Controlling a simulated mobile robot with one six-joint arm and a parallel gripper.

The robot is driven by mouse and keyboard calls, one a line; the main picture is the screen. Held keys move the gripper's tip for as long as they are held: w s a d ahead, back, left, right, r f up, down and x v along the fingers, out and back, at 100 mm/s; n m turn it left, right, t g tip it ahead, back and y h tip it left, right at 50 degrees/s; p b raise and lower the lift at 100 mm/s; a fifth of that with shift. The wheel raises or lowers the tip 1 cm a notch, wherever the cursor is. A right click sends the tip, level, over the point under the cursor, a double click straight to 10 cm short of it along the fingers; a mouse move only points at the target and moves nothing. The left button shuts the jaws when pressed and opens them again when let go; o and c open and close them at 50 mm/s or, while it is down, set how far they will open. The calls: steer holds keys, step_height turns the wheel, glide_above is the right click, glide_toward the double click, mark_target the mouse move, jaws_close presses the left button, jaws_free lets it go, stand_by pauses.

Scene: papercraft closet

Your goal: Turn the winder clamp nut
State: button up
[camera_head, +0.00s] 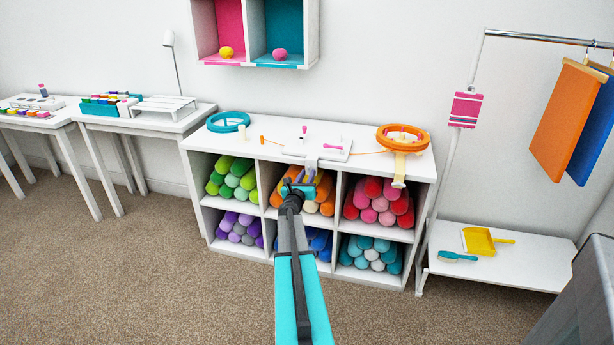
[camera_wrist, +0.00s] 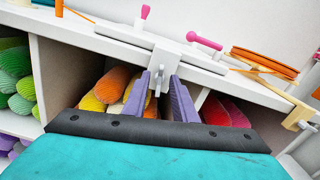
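The winder clamp (camera_wrist: 167,58) is a light grey bracket hooked over the front edge of the white shelf top. It also shows in the head view (camera_head: 311,163). A small grey clamp nut (camera_wrist: 158,82) hangs below the bracket. My gripper (camera_wrist: 160,84) has two purple fingers that stand apart, one to each side of the nut. Whether either finger touches the nut cannot be told. In the head view my gripper (camera_head: 304,180) is just below the shelf edge, and the nut is too small to make out there.
Yarn rolls fill the cubbies behind my gripper, orange ones (camera_wrist: 117,85) nearest. On the shelf top (camera_head: 258,124) are a white winder board (camera_head: 328,150) with pink pegs, a teal ring (camera_head: 228,121) and an orange wheel (camera_head: 403,138). Carpet (camera_head: 150,270) in front is clear.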

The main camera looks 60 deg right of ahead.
steer(key=shift+d, duration=0.15)
jaws_close()
steer(key=shift+f+m+b, duration=0.15)
steer(key=shift+m+b, duration=0.35)
steer(key=shift+b, duration=0.75)
steer(key=m+b, duration=0.6)
steer(key=b, duration=0.2)
steer(key=m+b, duration=0.6)
steer(key=b, duration=0.3)
steer(key=m+b, duration=0.7)
steer(key=b, duration=0.2)
steer(key=shift+s+d+f, duration=0.15)
steer(key=shift+s+f, duration=0.05)
steer(key=shift+s, duration=0.15)
steer(key=shift+b, duration=0.3)
jaws_free()
steer(key=shift+r, duration=0.1)
